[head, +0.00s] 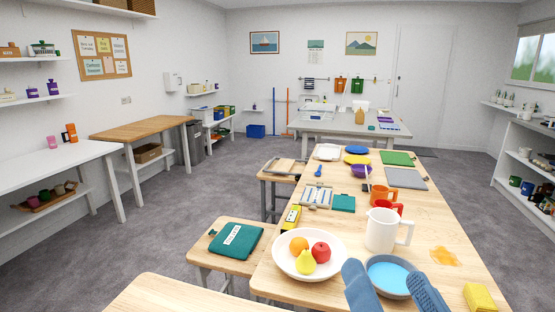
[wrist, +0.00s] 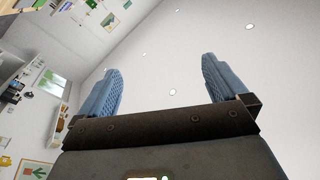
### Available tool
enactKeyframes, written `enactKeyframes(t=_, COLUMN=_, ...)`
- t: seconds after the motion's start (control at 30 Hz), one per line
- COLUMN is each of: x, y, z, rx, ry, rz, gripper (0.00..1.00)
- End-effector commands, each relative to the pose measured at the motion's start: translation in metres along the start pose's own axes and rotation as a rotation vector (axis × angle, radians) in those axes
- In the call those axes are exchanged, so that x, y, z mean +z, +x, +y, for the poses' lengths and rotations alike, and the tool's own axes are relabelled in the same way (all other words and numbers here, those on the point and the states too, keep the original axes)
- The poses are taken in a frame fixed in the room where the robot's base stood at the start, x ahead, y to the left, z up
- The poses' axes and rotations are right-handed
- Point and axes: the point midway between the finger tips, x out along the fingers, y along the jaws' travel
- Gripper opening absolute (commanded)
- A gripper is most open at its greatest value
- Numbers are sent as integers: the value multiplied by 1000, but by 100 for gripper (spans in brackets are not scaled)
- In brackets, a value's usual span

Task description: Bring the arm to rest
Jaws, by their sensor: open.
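My gripper (head: 393,287) shows at the bottom of the head view. Its two blue fingers are spread apart with nothing between them. They appear in front of a grey bowl (head: 404,264) with a blue inside; I cannot tell how high above it they are. In the wrist view, my gripper (wrist: 163,80) is open and empty, with its fingers against the white ceiling (wrist: 240,35). The rest of my arm is out of the head view.
Grey floor (head: 150,230) lies open at the left.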

Motion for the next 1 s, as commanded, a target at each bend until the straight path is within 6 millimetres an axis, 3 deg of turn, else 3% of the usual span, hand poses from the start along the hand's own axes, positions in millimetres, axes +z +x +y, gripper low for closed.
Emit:
enactKeyframes(t=0.03, x=16, y=-18, z=4, rx=38, ry=17, rz=-24, gripper=100)
enactKeyframes(t=0.2, x=53, y=-80, z=24, rx=160, ry=12, rz=-93, gripper=100)
enactKeyframes(t=0.43, x=84, y=-179, z=48, rx=262, ry=-85, rz=-216, gripper=100)
enactKeyframes(t=0.7, x=81, y=-286, z=72, rx=257, ry=-285, rz=-362, gripper=100)
enactKeyframes(t=0.83, x=72, y=-314, z=80, rx=226, ry=-362, rz=-406, gripper=100)
enactKeyframes(t=1.0, x=66, y=-329, z=84, rx=202, ry=-405, rz=-428, gripper=100)
